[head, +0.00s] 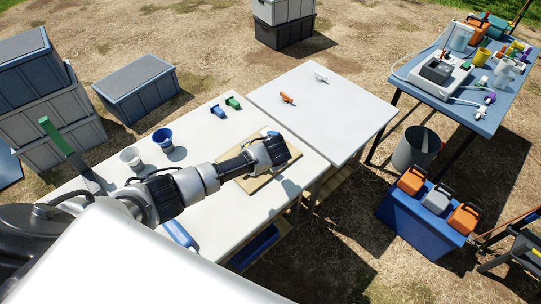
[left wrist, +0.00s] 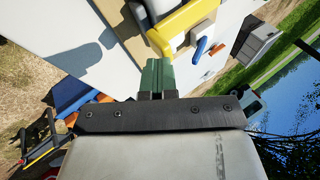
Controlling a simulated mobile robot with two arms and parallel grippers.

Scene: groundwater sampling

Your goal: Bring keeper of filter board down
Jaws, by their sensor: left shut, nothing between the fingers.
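The tan wooden board (head: 241,184), which looks like the filter board, lies on the front white table under my left gripper (head: 270,150). The gripper hides much of it in the head view. In the left wrist view a yellow part (left wrist: 190,24) sits over a tan piece of board (left wrist: 207,30), with a small blue piece (left wrist: 200,48) beside it. I cannot tell for sure which part is the keeper. My left gripper's green fingertips (left wrist: 157,66) are together and empty, close to the yellow part; contact is unclear. My right gripper is not in view.
Two white tables (head: 325,105) stand side by side. Orange (head: 287,98) and white (head: 321,77) pieces lie on the other, otherwise clear.

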